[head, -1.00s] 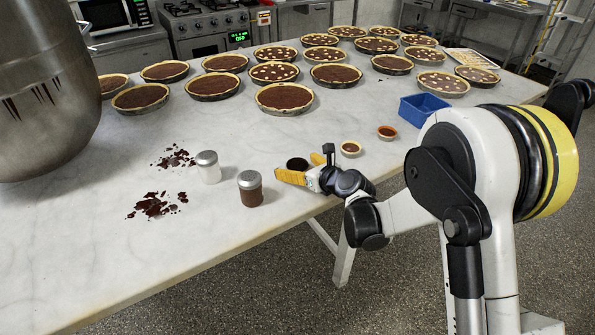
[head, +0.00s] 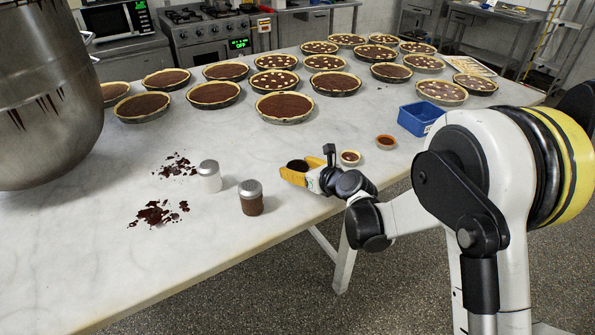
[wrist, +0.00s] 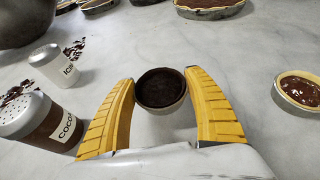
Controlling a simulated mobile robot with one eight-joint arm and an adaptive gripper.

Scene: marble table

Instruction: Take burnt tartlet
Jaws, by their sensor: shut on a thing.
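The burnt tartlet (wrist: 160,88) is a small, round, nearly black tart. In the wrist view it sits between the yellow fingertips of my gripper (wrist: 161,98), which is shut on it. In the head view the dark tartlet (head: 298,165) shows at the yellow fingers of my gripper (head: 304,170), near the table's front edge. I cannot tell whether it rests on the marble or is slightly raised. Two other tartlets stand to the right of my gripper: a chocolate one with a pale crust (head: 350,157) and a reddish-brown one (head: 386,141).
A cocoa shaker (head: 251,198) and an icing shaker (head: 209,176) stand left of my gripper, near dark crumbs (head: 158,213). A blue bin (head: 420,116) is at the right. Several large tarts (head: 285,107) fill the back of the marble table (head: 110,250). A big metal bowl (head: 45,90) is at the left.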

